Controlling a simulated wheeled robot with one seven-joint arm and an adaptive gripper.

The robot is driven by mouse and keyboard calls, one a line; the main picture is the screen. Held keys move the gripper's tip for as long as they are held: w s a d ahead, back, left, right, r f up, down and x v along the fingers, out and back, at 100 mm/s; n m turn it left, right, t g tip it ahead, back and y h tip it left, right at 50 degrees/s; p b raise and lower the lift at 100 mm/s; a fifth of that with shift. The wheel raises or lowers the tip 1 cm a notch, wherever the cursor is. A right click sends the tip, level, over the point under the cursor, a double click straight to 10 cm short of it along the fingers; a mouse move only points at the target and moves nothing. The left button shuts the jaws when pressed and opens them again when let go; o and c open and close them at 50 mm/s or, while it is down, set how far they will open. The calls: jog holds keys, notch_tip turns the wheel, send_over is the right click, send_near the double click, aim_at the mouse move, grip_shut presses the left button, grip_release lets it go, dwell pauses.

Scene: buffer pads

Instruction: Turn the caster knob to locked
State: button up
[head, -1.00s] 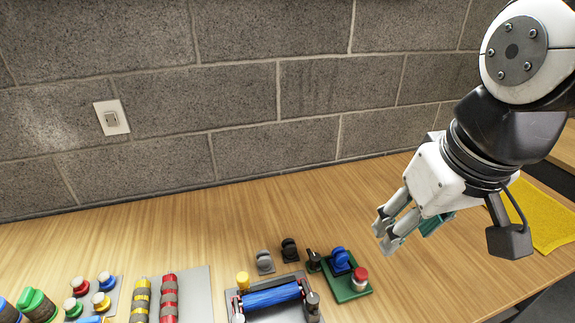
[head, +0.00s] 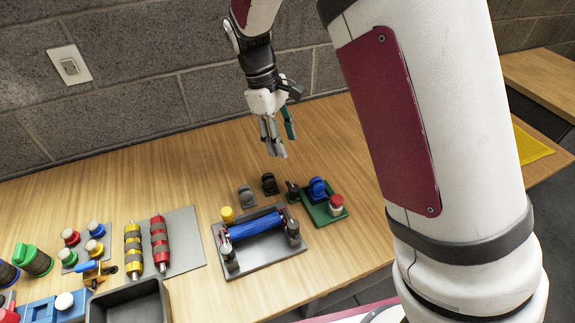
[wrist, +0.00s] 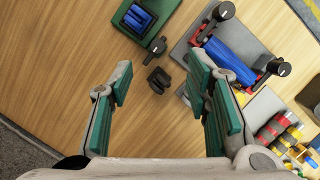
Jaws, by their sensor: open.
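The green plate (head: 322,221) carries a blue caster (head: 318,189) and a red-topped button (head: 336,204). A small black knob with a pointer (head: 292,190) stands at its left edge; it also shows in the wrist view (wrist: 157,46), where its exact setting is hard to read. I cannot tell for certain that this is the caster knob. My gripper (head: 275,150) is open and empty, pointing down above the bench behind the plate. In the wrist view, its teal-padded fingers (wrist: 163,85) are spread, with a small black caster (wrist: 158,79) between them, farther below.
Left of the green plate are a black caster (head: 269,183), a grey caster (head: 247,196) and a grey tray (head: 270,257) with a blue roller and upright knobs. Striped rollers and coloured buttons stand farther left. A block wall is behind; bare bench lies near it.

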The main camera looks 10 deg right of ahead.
jog(key=n+h, duration=0.1)
send_near(294, 187)
jog(key=p+x, duration=0.1)
jog(key=x, duration=0.9)
jog(key=shift+s+f+p, duration=0.1)
jog(key=shift+s+p, duration=0.05)
jog(key=shift+p, duration=0.2)
grip_shut()
